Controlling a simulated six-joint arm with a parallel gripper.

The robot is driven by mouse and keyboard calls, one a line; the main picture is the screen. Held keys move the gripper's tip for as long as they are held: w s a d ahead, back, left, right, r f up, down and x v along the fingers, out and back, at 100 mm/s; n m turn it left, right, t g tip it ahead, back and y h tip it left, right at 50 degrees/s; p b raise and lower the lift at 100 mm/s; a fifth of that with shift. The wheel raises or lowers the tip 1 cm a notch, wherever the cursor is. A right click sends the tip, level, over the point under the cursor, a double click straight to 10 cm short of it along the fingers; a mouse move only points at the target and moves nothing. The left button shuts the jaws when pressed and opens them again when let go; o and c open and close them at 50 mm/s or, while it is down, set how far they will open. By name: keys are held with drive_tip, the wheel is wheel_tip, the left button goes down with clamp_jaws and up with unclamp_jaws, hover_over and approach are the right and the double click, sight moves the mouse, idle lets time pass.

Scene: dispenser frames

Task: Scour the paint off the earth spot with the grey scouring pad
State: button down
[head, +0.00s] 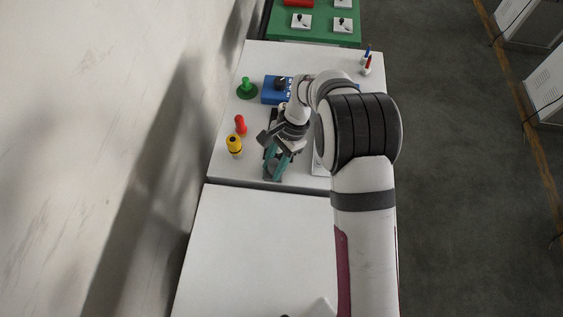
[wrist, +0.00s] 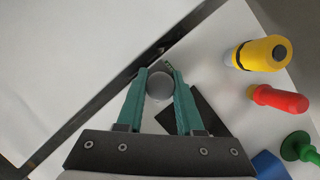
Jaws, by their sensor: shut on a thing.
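My gripper (head: 272,166) has teal fingers and is low over the near edge of the far white table (head: 225,172). In the wrist view its fingers (wrist: 158,82) are shut on a round grey piece (wrist: 159,87), which looks like the grey scouring pad. In the head view the fingers mostly hide this piece. A flat black piece (wrist: 203,118) lies on the table beyond the fingers, partly covered by them in the wrist view. I cannot make out the earth spot or any paint; my gripper and arm hide part of the table.
A yellow, black-banded tool (head: 234,143), a red peg (head: 240,124), a green knobbed piece (head: 246,89) and a blue box (head: 271,91) stand along the left. Small red and blue items (head: 367,60) stand back right.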

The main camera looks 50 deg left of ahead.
drive_tip(key=shift+s+a, duration=0.6)
drive_tip(key=shift+w+d, duration=1.35)
drive_tip(key=shift+d, duration=0.05)
drive_tip(key=shift+w+r, duration=0.1)
drive_tip(key=shift+r, duration=0.05)
wheel_tip(320, 180, up, 8)
